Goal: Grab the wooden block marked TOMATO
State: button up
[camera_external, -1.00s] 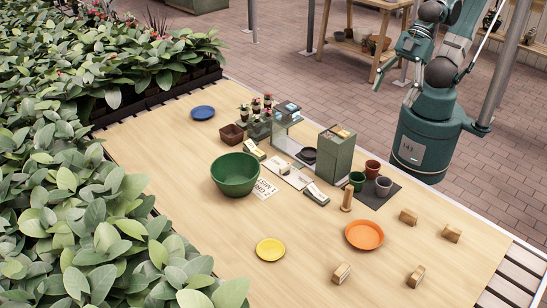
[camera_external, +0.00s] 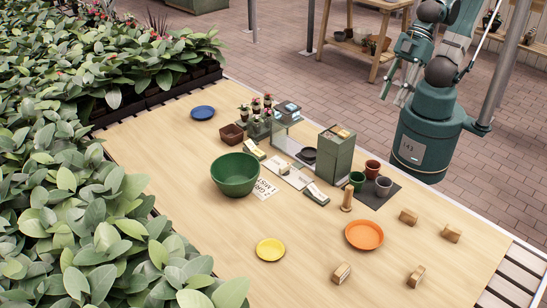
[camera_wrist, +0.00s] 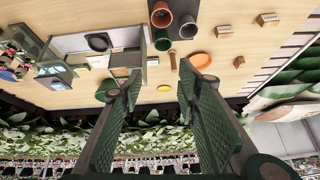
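Several small wooden blocks lie apart on the right part of the table in the external view: one right of the orange plate (camera_external: 408,217), one farther right (camera_external: 451,233), and two nearer the front (camera_external: 341,273) (camera_external: 416,277). Their markings are too small to read there, so I cannot tell which is TOMATO. In the wrist view, two blocks (camera_wrist: 223,31) (camera_wrist: 267,20) show dark lettering that I cannot make out. My gripper (camera_wrist: 160,80) is open and empty, its two fingers spread. In the external view it hangs beside my base, beyond the table, away from the blocks.
The orange plate (camera_external: 364,235), a wooden peg (camera_external: 347,200) and several pots on a dark mat (camera_external: 378,194) stand near the blocks. A green box (camera_external: 335,155), green bowl (camera_external: 234,174) and yellow plate (camera_external: 270,250) are farther left.

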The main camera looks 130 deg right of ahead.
jog(key=w+a+f+m+g+p, duration=0.2)
jog(key=w+a+m, duration=0.3)
jog(key=w+a, duration=0.15)
jog(key=m+g+p, duration=0.3)
jog(key=m+g, duration=0.1)
jog(key=m, duration=0.7)
send_over(410, 212)
notch_tip(410, 212, down, 16)
jog(key=shift+d+f, duration=0.15)
jog(key=shift+f, duration=0.1)
jog(key=shift+f+g, duration=0.3)
jog(key=shift+f, duration=0.15)
jog(key=shift+f+b, duration=0.3)
jog(key=shift+f, duration=0.85)
jog(key=shift+a+f+b, duration=0.2)
jog(key=shift+f+b, duration=0.5)
jog(key=shift+f, duration=1.9)
